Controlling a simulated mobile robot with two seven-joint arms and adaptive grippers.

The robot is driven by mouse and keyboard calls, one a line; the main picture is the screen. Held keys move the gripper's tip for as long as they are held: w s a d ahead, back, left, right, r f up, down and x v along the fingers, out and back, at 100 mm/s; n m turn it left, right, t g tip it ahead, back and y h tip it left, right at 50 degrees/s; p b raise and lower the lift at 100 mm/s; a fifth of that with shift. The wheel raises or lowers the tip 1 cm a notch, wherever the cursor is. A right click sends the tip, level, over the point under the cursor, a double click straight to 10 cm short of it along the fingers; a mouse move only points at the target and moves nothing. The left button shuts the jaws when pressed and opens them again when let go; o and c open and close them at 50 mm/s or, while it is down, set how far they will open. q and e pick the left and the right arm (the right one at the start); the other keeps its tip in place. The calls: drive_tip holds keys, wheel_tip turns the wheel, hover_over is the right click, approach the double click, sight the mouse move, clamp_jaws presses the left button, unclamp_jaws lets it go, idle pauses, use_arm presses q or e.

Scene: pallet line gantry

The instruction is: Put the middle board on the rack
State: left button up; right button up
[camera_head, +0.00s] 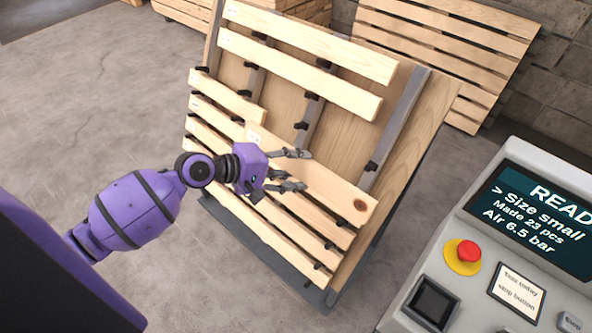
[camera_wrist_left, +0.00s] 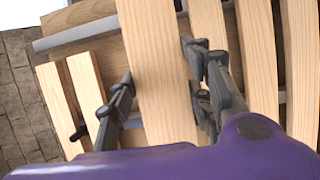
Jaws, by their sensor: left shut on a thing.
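The middle board (camera_head: 335,186) is a pale plank with a dark knot near its right end and a small label near its left end. My left gripper (camera_head: 300,170) is shut across its width, with fingers at its upper and lower edges. In the left wrist view the board (camera_wrist_left: 158,50) runs between the fingers (camera_wrist_left: 163,85). The rack (camera_head: 404,120) is a leaning wooden panel with grey rails and black pegs. The held board lies in front of it, below a bare stretch of panel; whether it touches the pegs I cannot tell. My right gripper is out of view.
Two long boards (camera_head: 305,75) sit high on the rack, a short board (camera_head: 228,96) at its left, and several boards (camera_head: 265,225) lower down. A console (camera_head: 455,215) with a screen and a red button (camera_head: 468,250) stands at the right. Slatted pallets (camera_head: 440,50) stand behind.

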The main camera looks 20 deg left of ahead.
use_arm(q)
drive_tip(key=shift+w+d+f+b, duration=0.15)
drive_tip(key=shift+w+f+b, duration=0.15)
drive_tip(key=shift+w+f, duration=0.3)
drive_tip(key=shift+w+d+f+b, duration=0.25)
drive_tip(key=shift+w+b, duration=0.1)
drive_tip(key=shift+w, duration=0.25)
drive_tip(key=shift+w+d+f+b, duration=0.45)
drive_tip(key=shift+w+f, duration=0.2)
drive_tip(key=shift+w, duration=0.5)
drive_tip(key=shift+w+d+f+b, duration=0.4)
drive_tip(key=shift+w+f+b, duration=0.15)
drive_tip(key=shift+w, duration=0.55)
drive_tip(key=shift+w+d+f+b, duration=0.4)
drive_tip(key=shift+w+f, duration=0.3)
drive_tip(key=shift+w, duration=0.45)
drive_tip(key=shift+w+d+f, duration=0.1)
drive_tip(key=shift+w, duration=0.25)
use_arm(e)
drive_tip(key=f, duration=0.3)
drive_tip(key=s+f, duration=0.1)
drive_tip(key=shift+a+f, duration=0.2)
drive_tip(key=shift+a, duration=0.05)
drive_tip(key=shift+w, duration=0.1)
use_arm(q)
drive_tip(key=shift+w+d+f, duration=0.1)
drive_tip(key=shift+w, duration=0.15)
